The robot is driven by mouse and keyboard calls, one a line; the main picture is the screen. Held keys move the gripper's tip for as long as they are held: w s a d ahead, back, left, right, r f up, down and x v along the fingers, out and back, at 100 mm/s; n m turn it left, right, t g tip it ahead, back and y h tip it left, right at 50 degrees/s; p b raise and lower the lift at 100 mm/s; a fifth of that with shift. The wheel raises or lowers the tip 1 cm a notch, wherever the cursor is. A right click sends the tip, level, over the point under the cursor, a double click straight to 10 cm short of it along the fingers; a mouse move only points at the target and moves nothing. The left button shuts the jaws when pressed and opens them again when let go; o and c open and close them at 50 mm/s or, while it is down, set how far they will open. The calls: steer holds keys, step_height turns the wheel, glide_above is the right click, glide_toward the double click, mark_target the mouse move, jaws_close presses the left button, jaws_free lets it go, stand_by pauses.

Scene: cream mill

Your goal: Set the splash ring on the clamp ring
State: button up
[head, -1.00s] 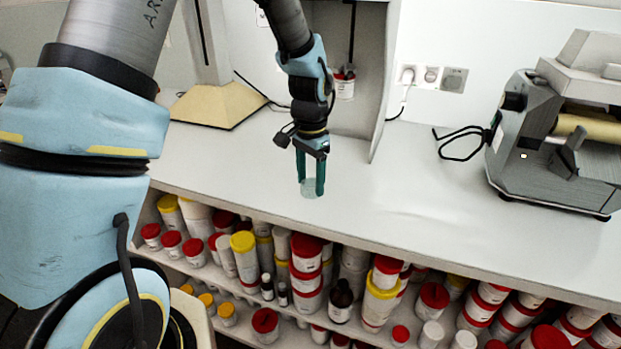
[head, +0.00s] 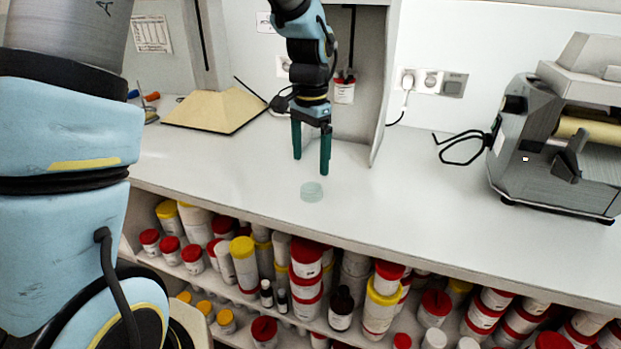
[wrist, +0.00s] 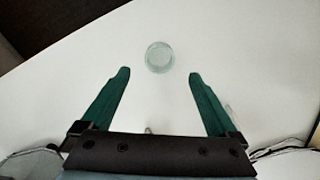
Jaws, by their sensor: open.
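A small, pale green, see-through round piece (head: 311,192) sits on the white bench near its front edge. It also shows in the wrist view (wrist: 159,57), just beyond the fingertips, as a clear disc or ring with a rim. It looks like ring parts, but I cannot tell the splash ring from the clamp ring or whether one sits on the other. My gripper (head: 311,165) has green fingers, spread wide and empty. It hangs above and behind the piece, apart from it. In the wrist view my gripper (wrist: 159,74) has nothing between its fingers.
A grey machine with a roller (head: 550,155) stands at the right of the bench, its black cable beside it. Shelves below hold several red- and yellow-lidded jars. The middle bench top (head: 420,190) is clear.

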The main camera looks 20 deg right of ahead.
step_height(320, 180, up, 5)
steer(key=s+a+f+n, duration=0.2)
steer(key=a+n, duration=0.4)
steer(key=a, duration=0.9)
steer(key=s+a+f+n+t, duration=0.1)
steer(key=a+f+n, duration=0.3)
steer(key=a, duration=1.1)
steer(key=s+n, duration=0.1)
steer(key=n, duration=0.2)
steer(key=shift+t+b, duration=0.3)
